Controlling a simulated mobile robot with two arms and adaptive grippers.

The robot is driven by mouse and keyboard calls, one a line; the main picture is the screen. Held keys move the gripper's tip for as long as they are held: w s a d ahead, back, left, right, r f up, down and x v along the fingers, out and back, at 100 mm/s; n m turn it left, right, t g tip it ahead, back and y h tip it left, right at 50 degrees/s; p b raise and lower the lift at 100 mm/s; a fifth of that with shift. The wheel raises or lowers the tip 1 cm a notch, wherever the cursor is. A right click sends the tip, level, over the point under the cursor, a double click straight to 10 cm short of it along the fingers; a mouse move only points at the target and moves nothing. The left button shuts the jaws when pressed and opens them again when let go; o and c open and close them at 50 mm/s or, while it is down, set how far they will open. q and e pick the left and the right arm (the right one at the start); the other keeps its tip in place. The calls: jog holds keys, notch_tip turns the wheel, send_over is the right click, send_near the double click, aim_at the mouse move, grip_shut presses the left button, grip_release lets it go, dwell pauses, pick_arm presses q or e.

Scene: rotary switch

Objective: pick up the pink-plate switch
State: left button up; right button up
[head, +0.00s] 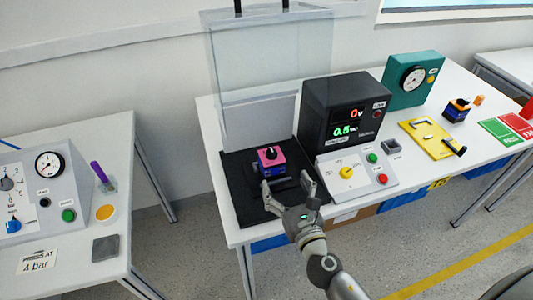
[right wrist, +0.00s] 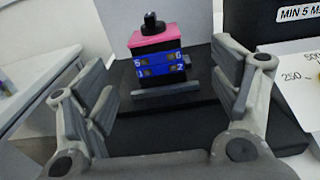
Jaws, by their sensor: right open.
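The pink-plate switch (head: 271,161) stands upright on a black base on the white table in the head view. It has a pink top plate, a black knob and a blue body. In the right wrist view the switch (right wrist: 156,55) is ahead, between and beyond the fingers, with white digits on its blue front. My right gripper (head: 289,190) is open and empty, just in front of the switch, with its fingers pointing towards it. It also shows in the right wrist view (right wrist: 170,95), with a finger on each side. My left gripper is not in view.
A clear raised panel (head: 270,65) stands above the black base (head: 236,190). A black display box (head: 345,95) and a white control panel (head: 335,165) stand close on the right. A yellow plate (head: 430,138) and another switch (head: 457,110) lie farther right.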

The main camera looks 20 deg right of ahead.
aim_at(271, 160)
jog(key=w, duration=0.2)
jog(key=w+p, duration=0.1)
jog(key=w, duration=0.1)
jog(key=shift+a+r, duration=0.1)
jog(key=shift+r, duration=0.15)
jog(key=shift+w+f, duration=0.1)
jog(key=shift+w, duration=0.25)
jog(key=w, duration=0.3)
jog(key=w+f, duration=0.1)
jog(key=w, duration=0.1)
jog(key=shift+w+a, duration=0.2)
jog(key=shift+a, duration=0.1)
jog(key=shift+c, duration=0.7)
jog(key=c, duration=1.2)
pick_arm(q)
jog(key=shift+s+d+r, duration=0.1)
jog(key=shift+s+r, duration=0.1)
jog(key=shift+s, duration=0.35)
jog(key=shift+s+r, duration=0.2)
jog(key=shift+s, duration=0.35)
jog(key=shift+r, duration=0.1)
pick_arm(e)
jog(key=shift+r, duration=0.1)
